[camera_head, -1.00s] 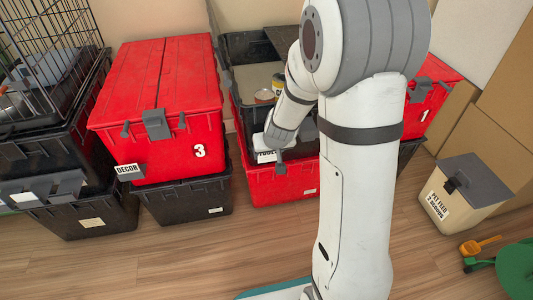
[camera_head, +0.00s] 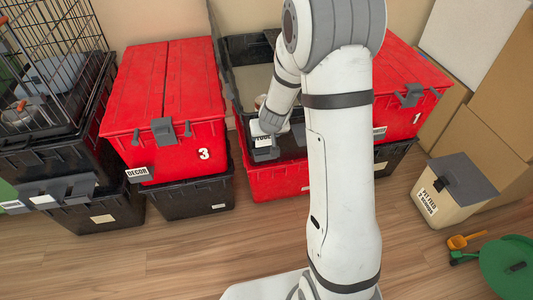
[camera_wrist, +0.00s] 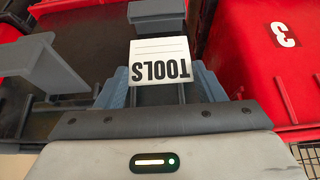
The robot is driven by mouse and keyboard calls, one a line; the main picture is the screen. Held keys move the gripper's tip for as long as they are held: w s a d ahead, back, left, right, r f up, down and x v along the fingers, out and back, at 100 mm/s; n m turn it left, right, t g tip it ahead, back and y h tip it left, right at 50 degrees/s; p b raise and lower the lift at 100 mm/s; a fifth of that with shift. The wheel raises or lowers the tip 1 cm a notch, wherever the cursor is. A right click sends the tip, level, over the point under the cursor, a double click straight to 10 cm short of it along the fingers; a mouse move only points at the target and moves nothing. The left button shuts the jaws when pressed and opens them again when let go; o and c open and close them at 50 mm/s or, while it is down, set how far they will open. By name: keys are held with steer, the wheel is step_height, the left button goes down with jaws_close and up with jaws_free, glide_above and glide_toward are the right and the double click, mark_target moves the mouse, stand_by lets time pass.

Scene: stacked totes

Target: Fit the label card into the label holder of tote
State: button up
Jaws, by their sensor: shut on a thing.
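The white label card (camera_wrist: 160,72), printed TOOLS, is held between the fingers of my gripper (camera_wrist: 162,92). Its print is upside down in the wrist view. In the head view the card (camera_head: 263,141) shows at the front of the middle black tote (camera_head: 239,76). My gripper (camera_head: 266,146) is partly hidden by my wrist in the head view.
A red tote with 3 (camera_head: 165,105) and a DECOR label stands at left, a red tote with 1 (camera_head: 410,100) at right. A grey latch (camera_wrist: 55,68) is beside the fingers. A pet feed bin (camera_head: 452,190) stands at far right.

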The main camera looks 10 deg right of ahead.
step_height(320, 180, down, 6)
steer(key=b, duration=0.5)
steer(key=shift+f, duration=0.15)
steer(key=shift+f, duration=0.2)
steer(key=o, duration=0.9)
steer(key=shift+o, duration=0.2)
steer(key=shift+r, duration=0.15)
